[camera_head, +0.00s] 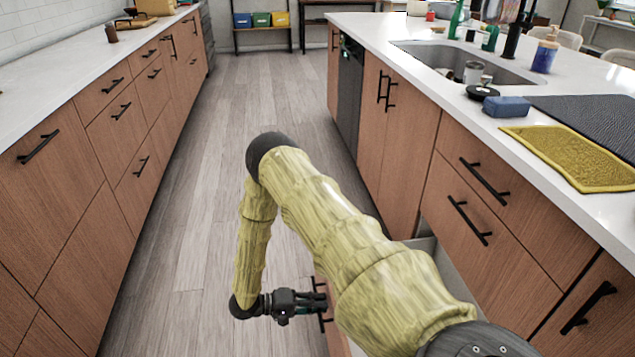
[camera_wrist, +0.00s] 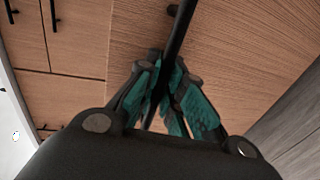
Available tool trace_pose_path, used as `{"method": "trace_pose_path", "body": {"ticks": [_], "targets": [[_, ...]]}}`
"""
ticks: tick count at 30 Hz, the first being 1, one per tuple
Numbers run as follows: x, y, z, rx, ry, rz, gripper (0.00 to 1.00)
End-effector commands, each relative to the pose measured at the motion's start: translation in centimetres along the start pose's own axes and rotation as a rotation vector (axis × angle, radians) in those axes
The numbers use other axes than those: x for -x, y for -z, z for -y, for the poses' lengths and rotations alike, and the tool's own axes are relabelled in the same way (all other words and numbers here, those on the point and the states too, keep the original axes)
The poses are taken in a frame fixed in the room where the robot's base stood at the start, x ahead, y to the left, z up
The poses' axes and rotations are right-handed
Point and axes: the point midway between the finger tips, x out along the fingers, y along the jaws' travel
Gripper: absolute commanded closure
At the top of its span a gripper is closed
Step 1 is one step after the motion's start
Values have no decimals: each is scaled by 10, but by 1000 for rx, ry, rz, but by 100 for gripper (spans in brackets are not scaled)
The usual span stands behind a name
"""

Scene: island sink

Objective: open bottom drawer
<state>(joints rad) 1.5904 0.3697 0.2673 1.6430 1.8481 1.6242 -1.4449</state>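The bottom drawer of the right-hand island stands pulled out, with its grey inner side (camera_head: 437,262) showing below the closed drawer fronts. Part of its wooden front (camera_head: 333,338) shows low in the head view, and my arm hides much of the drawer. My gripper (camera_head: 312,302) is at this front. In the wrist view, the black bar handle (camera_wrist: 180,38) runs between my gripper's teal-padded fingers (camera_wrist: 165,95), which are closed around it. The wooden drawer front (camera_wrist: 235,50) lies just behind the handle.
Two closed drawers with black handles (camera_head: 484,184) (camera_head: 469,221) sit above. A dark dishwasher (camera_head: 349,90) and cabinet doors (camera_head: 392,140) are farther along the island. Cabinets (camera_head: 75,235) line the left side. The wood floor (camera_head: 195,220) between is clear.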

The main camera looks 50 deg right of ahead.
Motion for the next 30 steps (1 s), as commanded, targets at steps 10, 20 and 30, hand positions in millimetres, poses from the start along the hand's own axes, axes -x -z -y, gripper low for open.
{"method": "trace_pose_path", "body": {"ticks": [10, 20, 30], "targets": [[0, 0, 0, 1, 0, -1, 69], [22, 0, 0, 0, 1, -3, 69], [83, 0, 1, -1, 1, -3, 69]]}}
